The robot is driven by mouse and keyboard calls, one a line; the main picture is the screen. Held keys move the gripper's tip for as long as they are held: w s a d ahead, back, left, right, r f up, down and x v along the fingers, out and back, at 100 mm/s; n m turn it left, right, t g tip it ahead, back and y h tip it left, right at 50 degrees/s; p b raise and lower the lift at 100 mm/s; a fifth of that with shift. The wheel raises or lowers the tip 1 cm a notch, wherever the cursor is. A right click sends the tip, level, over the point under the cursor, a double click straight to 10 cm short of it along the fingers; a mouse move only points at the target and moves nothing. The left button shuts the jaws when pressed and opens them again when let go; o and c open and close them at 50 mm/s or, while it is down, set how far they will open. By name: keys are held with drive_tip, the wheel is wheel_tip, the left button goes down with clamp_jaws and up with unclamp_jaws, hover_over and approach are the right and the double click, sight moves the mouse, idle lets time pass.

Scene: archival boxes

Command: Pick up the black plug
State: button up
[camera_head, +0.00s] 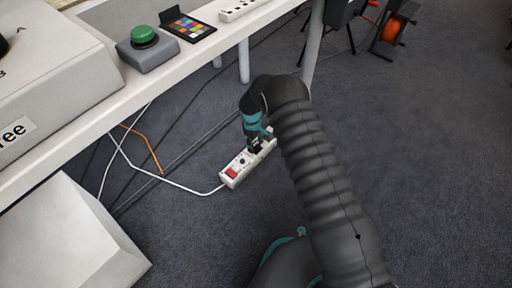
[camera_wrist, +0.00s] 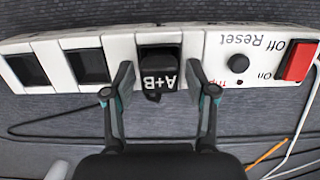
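The black plug (camera_wrist: 159,72), marked "A+B", sits in a socket of the white power strip (camera_wrist: 118,50) in the wrist view. My gripper (camera_wrist: 159,78) is open, with one finger on each side of the plug. Small gaps show between the fingers and the plug. In the head view my gripper (camera_head: 257,137) points down at the strip (camera_head: 237,166) on the floor, and the plug there is mostly hidden by it.
The strip has a red switch (camera_wrist: 299,61), a round reset button (camera_wrist: 238,64) and empty sockets to the left in the wrist view. A white cable (camera_head: 180,185) leaves the strip. The table (camera_head: 98,118) stands to the left, and open carpet lies to the right.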

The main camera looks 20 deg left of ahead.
drive_tip(key=c, duration=0.8)
drive_tip(key=shift+r, duration=0.1)
